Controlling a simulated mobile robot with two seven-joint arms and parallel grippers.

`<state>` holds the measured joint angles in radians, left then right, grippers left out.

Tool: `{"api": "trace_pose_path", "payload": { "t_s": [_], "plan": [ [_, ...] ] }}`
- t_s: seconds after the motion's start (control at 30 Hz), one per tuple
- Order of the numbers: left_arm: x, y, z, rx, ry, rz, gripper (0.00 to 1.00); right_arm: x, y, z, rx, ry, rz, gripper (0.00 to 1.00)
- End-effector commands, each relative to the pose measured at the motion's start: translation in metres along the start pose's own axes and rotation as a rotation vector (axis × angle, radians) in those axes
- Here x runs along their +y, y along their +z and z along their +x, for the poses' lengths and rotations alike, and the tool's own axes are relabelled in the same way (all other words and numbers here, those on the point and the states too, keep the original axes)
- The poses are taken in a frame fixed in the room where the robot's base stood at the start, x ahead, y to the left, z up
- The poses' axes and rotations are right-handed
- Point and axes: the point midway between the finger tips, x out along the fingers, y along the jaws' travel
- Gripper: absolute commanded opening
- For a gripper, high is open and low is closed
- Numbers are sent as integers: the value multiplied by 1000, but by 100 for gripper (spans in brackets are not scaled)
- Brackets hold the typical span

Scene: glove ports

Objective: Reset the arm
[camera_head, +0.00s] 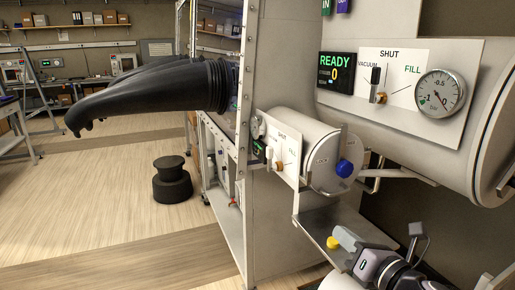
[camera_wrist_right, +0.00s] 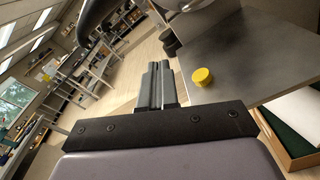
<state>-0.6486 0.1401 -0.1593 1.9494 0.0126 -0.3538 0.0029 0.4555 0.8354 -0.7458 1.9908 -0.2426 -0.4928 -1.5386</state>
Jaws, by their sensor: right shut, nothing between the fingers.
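My right gripper (camera_head: 346,238) is at the lower right of the head view, above a grey metal shelf (camera_head: 318,226). In the right wrist view its dark fingers (camera_wrist_right: 156,72) are together, with nothing between them. A small yellow round piece (camera_head: 332,243) is on the shelf close to the fingertips. It also shows in the right wrist view (camera_wrist_right: 202,76), to the right of the fingers and apart from them. My left gripper is not in view.
A small cylindrical chamber (camera_head: 312,150) with a blue knob (camera_head: 344,168) stands above the shelf. A larger chamber with a gauge (camera_head: 440,95) is at upper right. Black gloves (camera_head: 150,95) stick out left from the frame. A black stepped stool (camera_head: 172,182) stands on open wooden floor.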

Motion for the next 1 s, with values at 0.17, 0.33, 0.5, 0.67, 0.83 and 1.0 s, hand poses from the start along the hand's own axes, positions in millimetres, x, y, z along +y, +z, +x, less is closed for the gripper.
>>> {"api": "trace_pose_path", "payload": {
  "t_s": [0.17,0.33,0.5,0.67,0.83,1.0],
  "plan": [
    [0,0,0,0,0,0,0,-1,-74,-15,83,-46,564,0],
    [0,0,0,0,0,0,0,-8,-132,-38,113,-143,1075,0],
    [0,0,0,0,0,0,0,-22,-191,-75,78,-295,1607,0],
    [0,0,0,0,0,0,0,-38,-245,-122,-40,-471,2078,0],
    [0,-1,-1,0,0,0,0,-53,-287,-172,-224,-627,2445,0],
    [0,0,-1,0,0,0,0,-60,-306,-200,-352,-703,2616,0]
  ]
}}
